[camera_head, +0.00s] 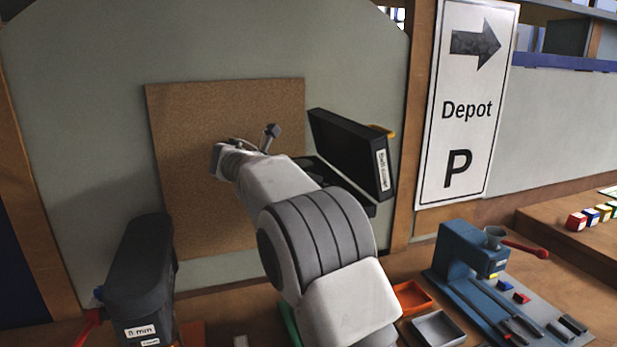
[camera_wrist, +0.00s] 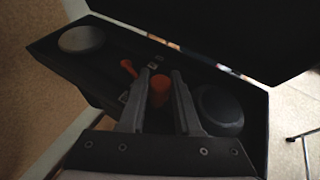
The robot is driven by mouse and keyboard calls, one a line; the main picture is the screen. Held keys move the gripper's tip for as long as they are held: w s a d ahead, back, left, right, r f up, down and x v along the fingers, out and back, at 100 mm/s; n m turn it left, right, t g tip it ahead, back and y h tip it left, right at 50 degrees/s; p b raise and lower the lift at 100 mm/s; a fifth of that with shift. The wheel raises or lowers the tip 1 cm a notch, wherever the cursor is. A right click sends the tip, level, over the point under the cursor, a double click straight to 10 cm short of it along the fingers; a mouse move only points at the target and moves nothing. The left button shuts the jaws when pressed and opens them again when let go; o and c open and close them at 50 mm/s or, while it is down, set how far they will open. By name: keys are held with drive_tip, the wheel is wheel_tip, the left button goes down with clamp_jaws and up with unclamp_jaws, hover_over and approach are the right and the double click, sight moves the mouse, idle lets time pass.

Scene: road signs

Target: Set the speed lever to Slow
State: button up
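A black box (camera_head: 345,190) with a raised black lid (camera_head: 345,150) stands in front of the brown board; the small white label on the lid's edge is too blurred to read surely. The wrist view looks into the open box, where an orange upright knob (camera_wrist: 159,90) stands between the fingers of my gripper (camera_wrist: 161,85). The fingers are apart, with narrow gaps seeming to show beside the knob; contact is unclear. A smaller orange-red piece (camera_wrist: 128,67) lies left of it. My arm hides most of the box in the head view. No Slow mark is legible.
Inside the box are a grey disc (camera_wrist: 81,40) and a dark disc (camera_wrist: 219,110), close beside my right finger. The lid overhangs beyond my gripper. A black machine (camera_head: 140,270) stands at left, a blue machine (camera_head: 470,255) at right, and orange (camera_head: 412,298) and grey (camera_head: 437,329) trays between.

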drive_tip(key=shift+o, duration=0.6)
drive_tip(key=shift+a, duration=0.1)
drive_tip(key=b+v, duration=0.1)
drive_tip(key=v, duration=1.6)
drive_tip(key=shift+s+b, duration=0.2)
drive_tip(key=shift+b, duration=0.2)
drive_tip(key=shift+r, duration=0.1)
